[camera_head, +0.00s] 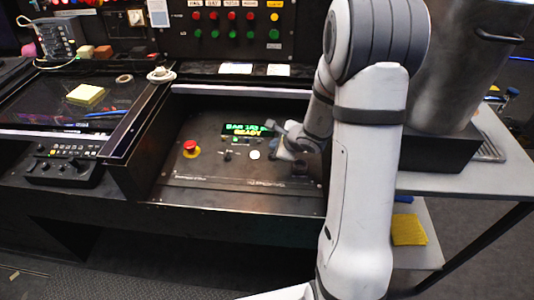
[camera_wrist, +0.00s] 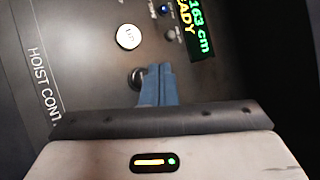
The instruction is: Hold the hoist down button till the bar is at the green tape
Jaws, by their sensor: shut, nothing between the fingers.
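The hoist control panel (camera_head: 215,175) has a green display (camera_head: 247,130) reading about "BAR 163 cm READY"; the same display shows in the wrist view (camera_wrist: 194,27). A pale round button (camera_head: 255,155) is clear of my gripper; its small label in the wrist view (camera_wrist: 129,36) is hard to read. A dark round button with a metal rim (camera_wrist: 136,78) is partly hidden by my fingers. My gripper (camera_head: 284,152) is shut and empty; its blue fingertips (camera_wrist: 159,68) are over or beside that button, contact unclear. The bar and green tape are not in view.
A red mushroom button (camera_head: 190,147) on a yellow base is at the panel's left. A metal pot (camera_head: 465,60) stands on the right behind my arm. A raised black edge (camera_head: 150,120) borders the panel's left side. The panel's lower left is clear.

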